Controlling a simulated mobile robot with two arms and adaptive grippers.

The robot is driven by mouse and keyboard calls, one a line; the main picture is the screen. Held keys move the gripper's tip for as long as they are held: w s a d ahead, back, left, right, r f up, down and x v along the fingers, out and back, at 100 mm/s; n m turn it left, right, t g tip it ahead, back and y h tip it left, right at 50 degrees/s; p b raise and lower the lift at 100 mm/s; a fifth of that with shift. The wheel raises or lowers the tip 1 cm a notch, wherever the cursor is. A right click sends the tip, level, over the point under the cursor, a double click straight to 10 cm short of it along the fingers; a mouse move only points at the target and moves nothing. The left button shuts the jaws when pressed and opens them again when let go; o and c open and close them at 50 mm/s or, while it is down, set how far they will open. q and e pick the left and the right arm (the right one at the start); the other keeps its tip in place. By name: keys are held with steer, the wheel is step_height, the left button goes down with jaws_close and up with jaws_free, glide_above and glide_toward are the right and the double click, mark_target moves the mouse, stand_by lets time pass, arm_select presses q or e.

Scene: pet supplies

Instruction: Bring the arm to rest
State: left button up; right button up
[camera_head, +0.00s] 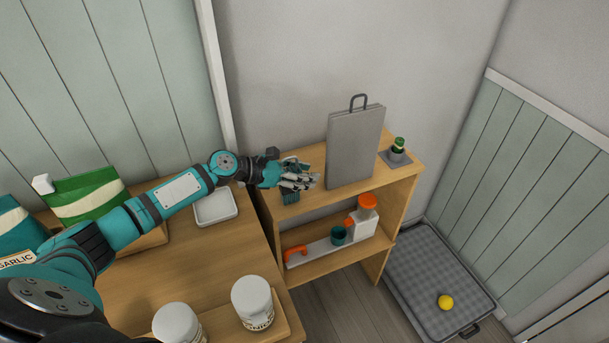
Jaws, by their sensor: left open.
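My left arm comes in from the lower left and reaches over the wooden table to the shelf. My left gripper (300,178) is open at the left end of the wooden shelf's top (310,205). A small dark teal item (290,197) shows just below the fingers on the shelf top; I cannot tell whether the fingers touch it. Nothing is seen held between the fingers. My right gripper is not in view.
A grey folded panel with a handle (355,145) stands right of the gripper. A small green-topped item (398,150) sits beyond it. The lower shelf holds an orange-capped white bottle (364,218). A white tray (215,207) and white jars (252,300) stand on the table.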

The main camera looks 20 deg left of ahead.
arm_select(q)
steer(key=v, duration=0.3)
steer(key=b+v, duration=0.1)
steer(key=v, duration=0.2)
steer(key=shift+a+r, duration=0.3)
steer(key=shift+r, duration=0.25)
steer(key=shift+s+a+r, duration=0.15)
steer(key=shift+r, duration=0.15)
